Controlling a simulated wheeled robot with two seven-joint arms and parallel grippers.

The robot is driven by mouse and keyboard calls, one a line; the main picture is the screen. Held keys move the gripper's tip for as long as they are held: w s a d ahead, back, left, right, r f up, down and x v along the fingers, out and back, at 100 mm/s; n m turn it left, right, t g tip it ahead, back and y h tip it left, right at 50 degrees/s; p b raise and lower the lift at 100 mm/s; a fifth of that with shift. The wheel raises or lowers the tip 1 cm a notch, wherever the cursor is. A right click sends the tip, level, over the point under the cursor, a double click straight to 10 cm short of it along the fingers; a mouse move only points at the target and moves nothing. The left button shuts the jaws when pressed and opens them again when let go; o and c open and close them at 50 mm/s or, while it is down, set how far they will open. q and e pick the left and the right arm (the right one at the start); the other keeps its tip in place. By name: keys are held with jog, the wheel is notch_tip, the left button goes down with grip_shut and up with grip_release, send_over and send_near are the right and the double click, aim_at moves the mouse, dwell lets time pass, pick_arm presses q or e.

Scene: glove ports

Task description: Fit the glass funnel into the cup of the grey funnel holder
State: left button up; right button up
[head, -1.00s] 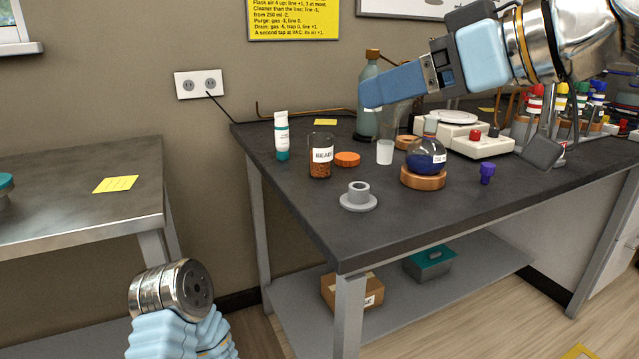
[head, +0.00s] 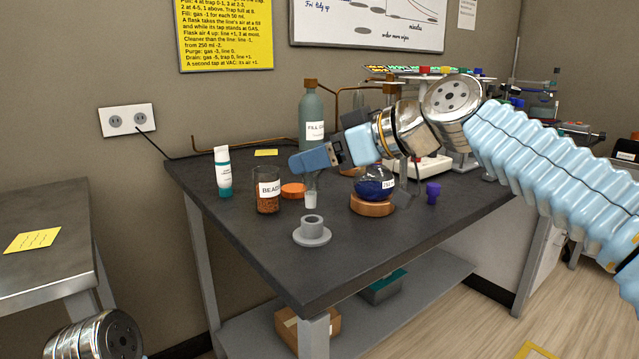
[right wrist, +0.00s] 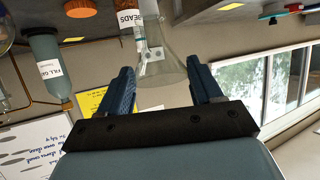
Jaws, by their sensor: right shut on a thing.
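The glass funnel (right wrist: 158,65) is between the two fingers of my right gripper (right wrist: 162,88) in the right wrist view. My right gripper (head: 296,164) is shut on it. In the head view its clear cone is hard to make out under the fingers. Its frosted stem (head: 311,200) points down, upright. The grey funnel holder (head: 313,236) stands on the dark bench, a round base with a raised cup. The stem's lower end shows just above the cup in the picture, apart from it; the depth between them is unclear. My left gripper is out of view.
Behind the holder are a bead jar (head: 267,190), an orange lid (head: 293,190) and a white tube (head: 223,172). The bench front is clear.

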jog(key=f, duration=0.2)
jog(key=w+f, duration=0.1)
jog(key=f, duration=0.1)
jog(key=shift+w+f+b, duration=0.2)
jog(key=shift+f+b, duration=0.15)
jog(key=shift+f+b, duration=0.4)
jog(key=shift+b, duration=0.05)
jog(key=o, duration=1)
jog(key=shift+o, duration=0.2)
jog(key=shift+r, duration=0.1)
